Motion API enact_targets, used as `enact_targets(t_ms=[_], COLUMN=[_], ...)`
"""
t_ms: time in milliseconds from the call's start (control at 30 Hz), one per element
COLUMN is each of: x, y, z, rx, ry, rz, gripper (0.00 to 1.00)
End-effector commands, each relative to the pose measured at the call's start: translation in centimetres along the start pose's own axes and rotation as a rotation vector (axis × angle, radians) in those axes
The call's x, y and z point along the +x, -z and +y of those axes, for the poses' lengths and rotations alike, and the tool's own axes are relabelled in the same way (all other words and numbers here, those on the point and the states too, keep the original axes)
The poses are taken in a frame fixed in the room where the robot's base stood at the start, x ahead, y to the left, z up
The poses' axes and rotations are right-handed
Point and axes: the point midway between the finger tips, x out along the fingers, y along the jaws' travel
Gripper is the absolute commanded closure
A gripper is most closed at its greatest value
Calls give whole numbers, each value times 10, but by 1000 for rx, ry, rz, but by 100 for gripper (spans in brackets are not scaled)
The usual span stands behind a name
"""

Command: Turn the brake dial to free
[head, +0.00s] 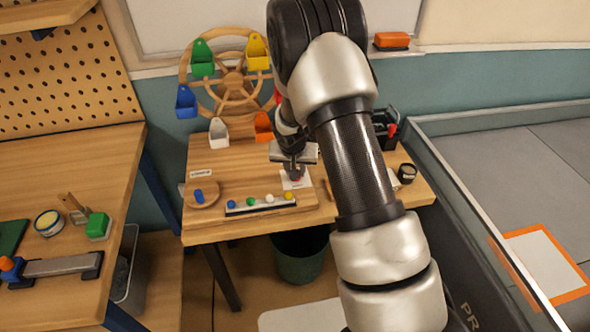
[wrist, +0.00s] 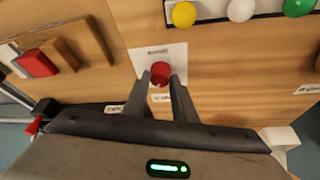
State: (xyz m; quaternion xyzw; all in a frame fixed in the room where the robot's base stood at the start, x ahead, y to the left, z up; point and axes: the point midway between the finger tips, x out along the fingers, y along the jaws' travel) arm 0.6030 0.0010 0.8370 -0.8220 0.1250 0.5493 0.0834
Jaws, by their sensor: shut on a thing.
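The brake dial is a small red knob (wrist: 160,72) on a white label plate (wrist: 152,55) in the wrist view. My gripper (wrist: 161,82) is shut on the dial, with one dark finger on each side of it. The plate's printed words are too small to read, and I cannot tell which way the dial points. In the head view my gripper (head: 295,174) reaches down to the white plate (head: 300,184) on the wooden table (head: 235,231), and it mostly hides the dial.
A rack of coloured balls (head: 260,204) lies in front of the dial. A round wooden dish (head: 202,203) with a blue peg stands left of it. A wooden wheel with coloured buckets (head: 203,58) stands behind. A dark green bin (head: 300,262) sits below the table edge.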

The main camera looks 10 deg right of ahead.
Motion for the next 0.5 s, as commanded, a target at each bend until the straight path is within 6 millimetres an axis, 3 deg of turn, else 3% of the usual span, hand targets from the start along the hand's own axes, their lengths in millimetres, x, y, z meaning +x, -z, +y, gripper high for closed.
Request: enact_targets(t_ms=[500], x=[-2], y=[2], z=[6], rx=[-424], ry=[181], rz=[-2], gripper=[98])
